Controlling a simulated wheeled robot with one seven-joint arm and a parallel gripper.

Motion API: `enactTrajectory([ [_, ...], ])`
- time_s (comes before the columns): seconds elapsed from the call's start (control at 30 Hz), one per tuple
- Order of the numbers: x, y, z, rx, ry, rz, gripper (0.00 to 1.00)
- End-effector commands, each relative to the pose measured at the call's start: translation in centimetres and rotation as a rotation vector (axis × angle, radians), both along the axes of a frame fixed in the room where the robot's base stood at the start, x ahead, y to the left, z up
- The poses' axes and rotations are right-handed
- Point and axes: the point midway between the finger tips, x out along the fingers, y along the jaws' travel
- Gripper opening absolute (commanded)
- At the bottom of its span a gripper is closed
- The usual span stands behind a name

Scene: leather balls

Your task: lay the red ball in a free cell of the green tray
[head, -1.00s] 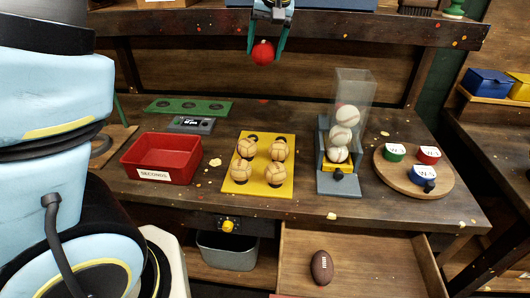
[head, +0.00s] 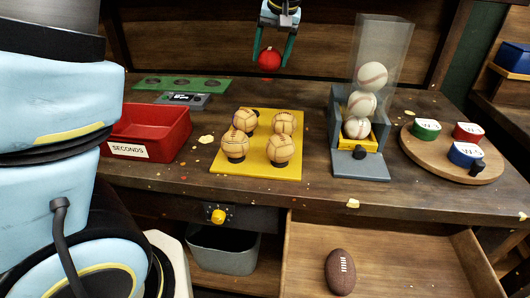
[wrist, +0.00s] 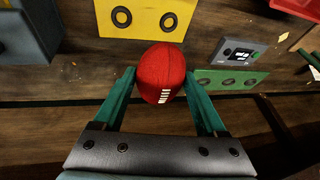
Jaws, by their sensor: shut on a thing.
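The red ball (head: 270,60) is between the green fingers of my gripper (head: 271,58), high above the back of the bench. In the wrist view the red ball (wrist: 162,72) shows white stitching, and the fingers (wrist: 162,88) press on its two sides. The green tray (head: 164,84) lies flat at the back left of the bench, left of and below my gripper. It has a row of three dark ringed cells, all empty. The green tray (wrist: 257,76) also shows right of the ball in the wrist view.
A small grey display box (head: 183,101) sits just in front of the green tray. Nearby stand a red SECONDS bin (head: 182,131), a yellow tray (head: 257,167) holding several tan balls, a clear-chute baseball dispenser (head: 338,128) and a round board (head: 423,153) with three small tubs.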

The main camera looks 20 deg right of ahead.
Motion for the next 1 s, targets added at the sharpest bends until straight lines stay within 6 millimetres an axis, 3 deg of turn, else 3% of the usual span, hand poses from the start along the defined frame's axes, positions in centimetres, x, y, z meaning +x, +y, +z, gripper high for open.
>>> enactTrajectory([
  [0.03, 0.0, 0.0, -2.0, -0.001, 0.0, -0.001, 0.04],
  [0.33, 0.0, 0.0, -4.6, 0.002, 0.001, 0.0, 0.04],
  [0.6, 0.0, 0.0, -9.0, 0.003, 0.001, 0.0, 0.04],
  [1.0, 0.0, 0.0, -13.4, 0.001, 0.0, -0.001, 0.03],
])
